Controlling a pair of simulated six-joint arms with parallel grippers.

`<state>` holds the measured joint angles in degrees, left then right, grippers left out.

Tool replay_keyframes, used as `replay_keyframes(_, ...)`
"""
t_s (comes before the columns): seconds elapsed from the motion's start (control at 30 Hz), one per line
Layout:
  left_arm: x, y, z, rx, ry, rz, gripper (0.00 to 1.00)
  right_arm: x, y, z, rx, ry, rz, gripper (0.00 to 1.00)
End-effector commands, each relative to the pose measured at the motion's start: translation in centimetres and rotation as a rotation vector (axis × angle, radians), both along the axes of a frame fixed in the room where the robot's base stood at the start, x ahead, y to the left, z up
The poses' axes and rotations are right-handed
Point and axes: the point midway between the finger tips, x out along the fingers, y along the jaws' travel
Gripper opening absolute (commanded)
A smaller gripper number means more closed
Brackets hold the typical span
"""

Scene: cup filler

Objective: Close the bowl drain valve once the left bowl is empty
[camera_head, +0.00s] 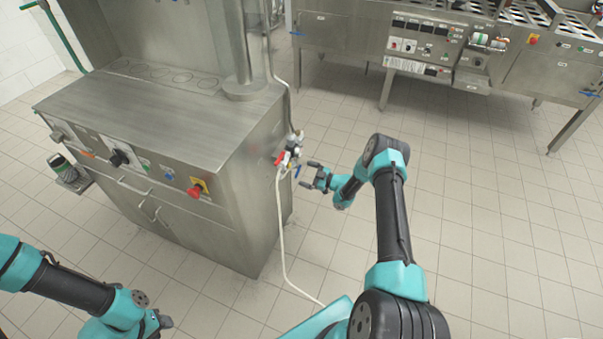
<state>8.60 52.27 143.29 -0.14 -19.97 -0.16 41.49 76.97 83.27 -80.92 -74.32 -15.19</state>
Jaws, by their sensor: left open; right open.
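A valve cluster (291,152) with a red handle (280,158) and a blue handle (298,171) sits on the right side of the steel cabinet. I cannot tell which handle is the bowl drain valve, nor whether it is open. My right gripper (308,174) is open and empty, its fingers pointing left at the valve cluster, just right of the blue handle and seemingly apart from it. My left gripper (163,323) is at the bottom left, in front of the cabinet and away from the valves; its fingers are barely visible. No bowl is recognisable in view.
The steel cabinet (160,100) has knobs and a red emergency button (196,190) on its front. A pale hose (280,230) hangs from the valves to the floor. A second steel machine (440,50) stands at the back right. The tiled floor (490,220) on the right is clear.

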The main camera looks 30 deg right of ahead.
Motion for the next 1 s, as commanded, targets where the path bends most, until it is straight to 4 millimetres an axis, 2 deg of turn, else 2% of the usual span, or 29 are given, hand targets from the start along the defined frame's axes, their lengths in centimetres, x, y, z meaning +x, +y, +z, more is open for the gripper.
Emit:
replay_keyframes(0.2, 0.0, 0.0, 0.0, 0.000, 0.000, 0.000, 0.41, 2.0, 1.5, 0.0, 0.000, 0.000, 0.001, 0.96)
replay_keyframes(0.57, 0.0, 0.0, 0.0, 0.000, 0.000, 0.000, 0.41, 2.4, 1.8, 0.0, 0.000, 0.001, -0.001, 0.96)
replay_keyframes(1.0, 0.0, 0.0, 0.0, 0.000, 0.000, 0.000, 0.41, 2.4, 1.7, 0.0, 0.000, 0.001, 0.000, 0.55)
